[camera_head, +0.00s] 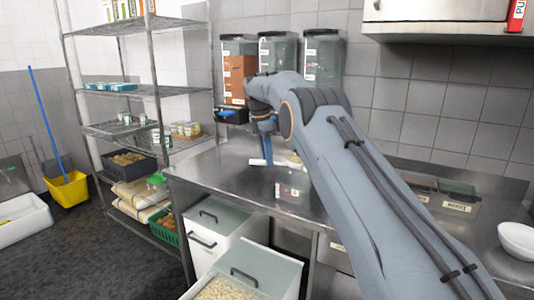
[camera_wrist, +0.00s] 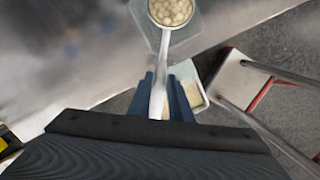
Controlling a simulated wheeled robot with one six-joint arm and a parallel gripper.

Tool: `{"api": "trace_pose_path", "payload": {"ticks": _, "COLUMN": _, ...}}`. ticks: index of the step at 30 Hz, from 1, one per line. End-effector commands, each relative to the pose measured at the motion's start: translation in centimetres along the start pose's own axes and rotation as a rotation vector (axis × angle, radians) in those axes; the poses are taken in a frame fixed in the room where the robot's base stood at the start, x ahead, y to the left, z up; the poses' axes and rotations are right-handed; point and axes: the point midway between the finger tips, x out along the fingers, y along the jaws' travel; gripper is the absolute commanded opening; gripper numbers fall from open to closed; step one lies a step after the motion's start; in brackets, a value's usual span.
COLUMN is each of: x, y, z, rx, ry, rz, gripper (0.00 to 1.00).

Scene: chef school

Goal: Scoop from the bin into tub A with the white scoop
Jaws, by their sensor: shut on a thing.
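My gripper (camera_head: 267,158) is over the steel counter, its blue fingers pointing down. In the wrist view the fingers (camera_wrist: 168,100) are shut on the handle of the white scoop (camera_wrist: 160,72). The scoop's bowl holds several round pale pieces and appears over a clear tub (camera_wrist: 190,32); the height between them is unclear. In the head view the scoop (camera_head: 258,162) is partly hidden by my arm. A clear container with a red and white label (camera_head: 289,191) stands on the counter below; its letter is unreadable. The open bin (camera_head: 228,259), with pale contents, is below the counter front.
A second white bin (camera_head: 205,234) stands beside the open one. Tall clear dispensers (camera_head: 272,60) line the wall behind the counter (camera_head: 225,165). Dark lidded containers (camera_head: 455,190) and a white bowl (camera_head: 517,239) are at the right. A wire shelf (camera_head: 125,92) stands at the left.

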Motion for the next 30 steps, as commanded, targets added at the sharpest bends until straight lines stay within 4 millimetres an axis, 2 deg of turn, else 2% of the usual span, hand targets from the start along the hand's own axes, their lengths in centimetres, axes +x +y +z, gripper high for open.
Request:
{"api": "trace_pose_path", "payload": {"ticks": 8, "x": 1.8, "y": -0.1, "z": -0.2, "rx": 0.001, "ry": 0.0, "rz": -0.002, "gripper": 0.0}}
{"api": "trace_pose_path", "payload": {"ticks": 17, "x": 0.7, "y": -0.3, "z": 0.3, "rx": 0.052, "ry": 0.062, "rz": 0.09, "gripper": 0.0}}
{"api": "trace_pose_path", "payload": {"ticks": 30, "x": -0.9, "y": -0.5, "z": 1.7, "rx": 0.232, "ry": 0.256, "rz": 0.373, "gripper": 0.0}}
